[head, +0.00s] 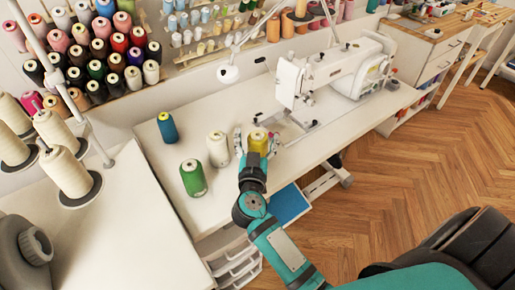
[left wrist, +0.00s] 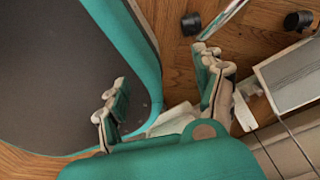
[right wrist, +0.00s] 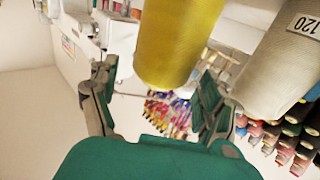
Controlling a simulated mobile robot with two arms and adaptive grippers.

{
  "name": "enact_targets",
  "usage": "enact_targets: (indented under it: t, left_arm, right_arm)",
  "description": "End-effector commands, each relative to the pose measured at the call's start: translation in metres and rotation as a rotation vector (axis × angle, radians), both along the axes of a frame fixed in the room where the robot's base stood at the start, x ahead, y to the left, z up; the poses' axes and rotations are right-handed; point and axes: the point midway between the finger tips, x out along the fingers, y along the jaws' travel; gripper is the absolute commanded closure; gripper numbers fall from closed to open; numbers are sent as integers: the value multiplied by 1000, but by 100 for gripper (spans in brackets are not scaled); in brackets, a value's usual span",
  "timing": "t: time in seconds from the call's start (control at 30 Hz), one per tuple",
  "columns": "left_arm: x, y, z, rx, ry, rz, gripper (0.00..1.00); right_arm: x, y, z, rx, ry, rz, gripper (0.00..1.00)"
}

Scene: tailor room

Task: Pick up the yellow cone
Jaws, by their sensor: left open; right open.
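The yellow cone (head: 258,141) stands on the white sewing table beside the cream cone. In the right wrist view the yellow cone (right wrist: 178,45) is large, ahead of and between the open fingers. My right gripper (head: 256,148) is open around the near side of the yellow cone; I cannot tell whether a finger touches it. In the right wrist view my right gripper (right wrist: 155,100) shows a gap between its fingers. My left gripper (left wrist: 165,95) is open and empty, low over the wooden floor beside my own base. It is not in the head view.
A cream cone (head: 217,149) stands close left of the yellow one, with a green cone (head: 193,178) and a blue cone (head: 167,127) further left. The sewing machine (head: 335,72) stands to the right. A thread rack (head: 100,45) is at the back left.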

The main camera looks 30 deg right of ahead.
Motion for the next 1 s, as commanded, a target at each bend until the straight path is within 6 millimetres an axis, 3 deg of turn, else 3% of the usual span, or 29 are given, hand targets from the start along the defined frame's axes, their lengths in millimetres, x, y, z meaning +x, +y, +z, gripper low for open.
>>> enact_targets:
  t: [0.13,0.37,1.0]
  left_arm:
    - [0,0,-1,0,0,0,31]
    - [0,0,-1,0,-1,0,31]
    - [0,0,-1,0,-1,0,31]
  right_arm:
    - [11,-8,-1,-3,2,-1,19]
    - [12,-9,-1,-1,2,-1,19]
    - [12,-9,-1,-1,2,-1,100]
